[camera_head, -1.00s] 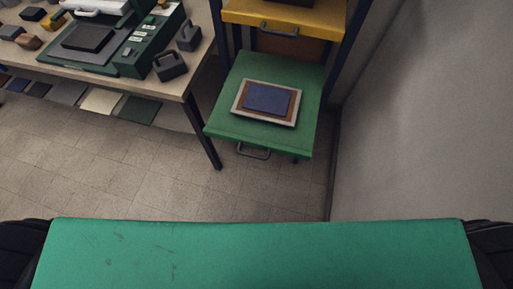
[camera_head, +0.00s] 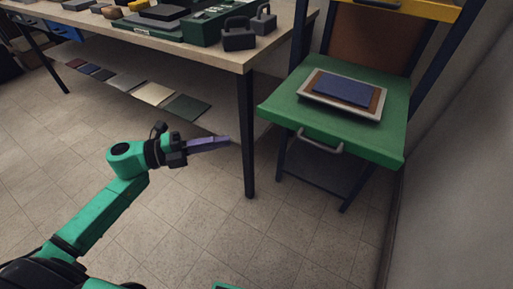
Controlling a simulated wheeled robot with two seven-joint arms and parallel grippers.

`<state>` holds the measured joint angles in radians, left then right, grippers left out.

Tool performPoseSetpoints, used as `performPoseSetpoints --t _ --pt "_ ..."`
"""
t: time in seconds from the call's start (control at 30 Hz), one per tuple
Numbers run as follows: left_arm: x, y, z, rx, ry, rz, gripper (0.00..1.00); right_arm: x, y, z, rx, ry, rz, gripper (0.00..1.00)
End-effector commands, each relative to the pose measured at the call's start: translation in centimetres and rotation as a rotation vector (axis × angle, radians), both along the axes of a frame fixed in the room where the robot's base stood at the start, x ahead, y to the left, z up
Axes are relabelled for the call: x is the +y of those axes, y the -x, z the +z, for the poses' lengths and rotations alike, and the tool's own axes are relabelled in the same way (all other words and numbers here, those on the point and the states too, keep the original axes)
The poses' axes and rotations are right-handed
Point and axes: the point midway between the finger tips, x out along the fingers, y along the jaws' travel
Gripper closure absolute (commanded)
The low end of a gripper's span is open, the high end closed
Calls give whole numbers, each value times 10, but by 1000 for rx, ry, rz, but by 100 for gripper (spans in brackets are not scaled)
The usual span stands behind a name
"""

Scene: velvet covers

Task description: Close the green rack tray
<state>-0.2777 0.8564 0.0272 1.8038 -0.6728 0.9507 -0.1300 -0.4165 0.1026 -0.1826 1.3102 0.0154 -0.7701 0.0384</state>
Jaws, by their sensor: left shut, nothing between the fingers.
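The green rack tray (camera_head: 282,104) is pulled out from the dark-framed rack at the right. A grey bar handle (camera_head: 321,143) is on its front edge. A white-framed board with a brown border and a blue panel (camera_head: 342,90) lies on the tray. My left gripper (camera_head: 228,141) is shut and empty. It is left of the tray, lower in the picture, in front of the table leg and apart from the handle. My right gripper is not in view.
A yellow tray (camera_head: 437,8) is above the green one. The workbench (camera_head: 190,48) stands at the left, with weights (camera_head: 239,36) on top and its leg (camera_head: 248,135) near my gripper. Flat swatches (camera_head: 153,94) lie under it. A wall bounds the right; open floor lies in front.

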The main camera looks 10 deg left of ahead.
Motion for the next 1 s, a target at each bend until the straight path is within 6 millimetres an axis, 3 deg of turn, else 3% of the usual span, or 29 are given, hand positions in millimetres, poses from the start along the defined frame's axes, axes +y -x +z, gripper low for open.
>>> performPoseSetpoints --t 0.17,0.5,0.7,1.0 --pt "-21 -11 5 -2 4 1 100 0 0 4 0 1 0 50" --pt "-87 -46 6 0 8 4 100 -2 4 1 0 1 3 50" --pt "-96 -77 4 2 7 8 100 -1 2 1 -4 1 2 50" --pt "-99 -84 4 4 7 6 100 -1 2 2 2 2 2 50"
